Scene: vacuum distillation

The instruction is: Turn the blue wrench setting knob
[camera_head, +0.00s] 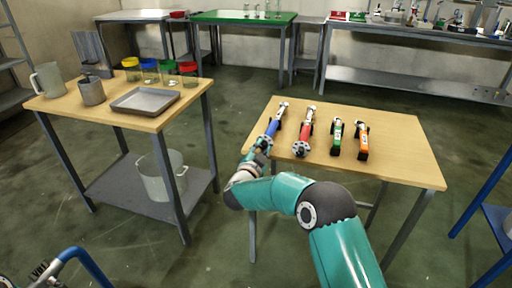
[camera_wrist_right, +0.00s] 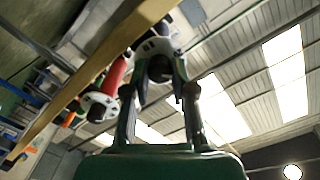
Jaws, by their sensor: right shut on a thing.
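The blue wrench (camera_head: 272,127) lies at the left of the front wooden table, its near end at the table's left front edge. My right gripper (camera_head: 262,147) reaches that near end from the front. In the right wrist view, the two fingers of my right gripper (camera_wrist_right: 158,75) stand on either side of the blue wrench's dark round setting knob (camera_wrist_right: 158,68) and are shut on it. A pale collar shows around the knob. In the head view the gripper hides most of the knob. My left gripper is in neither view.
A red wrench (camera_head: 306,132), a green wrench (camera_head: 336,137) and an orange wrench (camera_head: 361,140) lie to the right on the same table (camera_head: 405,160). The red wrench (camera_wrist_right: 115,78) is close beside my gripper in the wrist view. The table's right part is bare.

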